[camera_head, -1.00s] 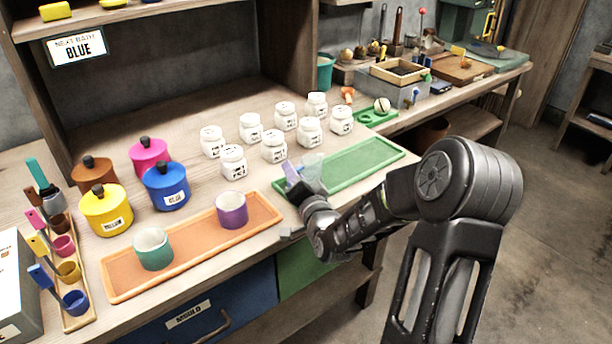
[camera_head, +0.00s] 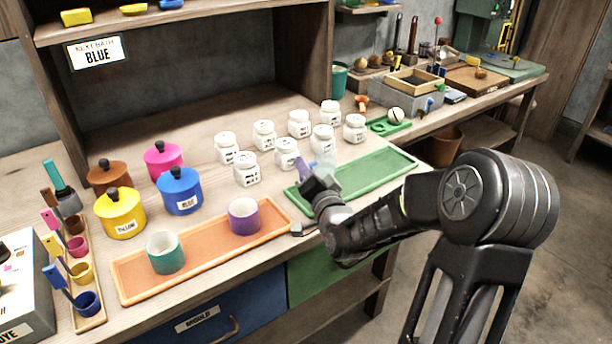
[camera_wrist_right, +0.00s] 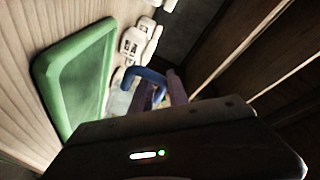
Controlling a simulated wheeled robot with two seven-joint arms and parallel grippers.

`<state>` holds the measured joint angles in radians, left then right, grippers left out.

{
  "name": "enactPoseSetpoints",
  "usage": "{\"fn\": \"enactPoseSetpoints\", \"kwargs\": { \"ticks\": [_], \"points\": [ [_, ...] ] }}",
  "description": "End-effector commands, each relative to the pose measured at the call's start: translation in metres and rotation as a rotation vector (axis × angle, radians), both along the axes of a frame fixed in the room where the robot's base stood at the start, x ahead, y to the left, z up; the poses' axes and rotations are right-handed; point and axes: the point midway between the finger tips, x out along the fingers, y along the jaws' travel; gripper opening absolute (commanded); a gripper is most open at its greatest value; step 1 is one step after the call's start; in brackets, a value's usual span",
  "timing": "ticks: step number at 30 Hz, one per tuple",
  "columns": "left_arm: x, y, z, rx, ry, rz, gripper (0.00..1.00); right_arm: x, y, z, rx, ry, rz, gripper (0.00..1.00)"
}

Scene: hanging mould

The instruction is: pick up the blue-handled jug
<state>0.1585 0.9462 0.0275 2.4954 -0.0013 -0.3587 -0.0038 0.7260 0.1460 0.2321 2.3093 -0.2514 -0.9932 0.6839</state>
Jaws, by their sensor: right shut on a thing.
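The jug (camera_head: 324,161) has a clear, see-through body that shows only faintly in the head view, at the left part of the green tray (camera_head: 375,171). Its curved blue handle (camera_wrist_right: 145,78) shows in the right wrist view. My right gripper (camera_head: 322,182) is shut on the jug at its handle, between purple-looking fingers (camera_wrist_right: 176,88). Much of the jug is hidden by the gripper; whether its base touches the tray is hard to tell. My left gripper is not in view.
Several white jars (camera_head: 247,170) stand just behind the green tray. An orange tray (camera_head: 205,252) with a teal cup (camera_head: 165,254) and a purple cup (camera_head: 244,216) lies to the left. Lidded pots, including a blue one (camera_head: 181,192), stand farther left. The tray's right part is bare.

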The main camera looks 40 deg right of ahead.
Motion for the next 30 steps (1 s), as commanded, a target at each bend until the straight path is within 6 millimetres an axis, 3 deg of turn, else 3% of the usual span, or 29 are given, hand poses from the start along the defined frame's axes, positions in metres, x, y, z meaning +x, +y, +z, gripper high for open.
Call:
{"fn": "enactPoseSetpoints", "kwargs": {
  "ticks": [15,30],
  "points": [
    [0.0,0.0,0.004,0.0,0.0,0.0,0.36,0.0,0.0,0.05,-0.002,-0.003,0.0,0.0],
    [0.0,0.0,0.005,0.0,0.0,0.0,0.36,0.0,0.0,0.063,0.0,-0.003,0.0,0.0]
  ]
}}
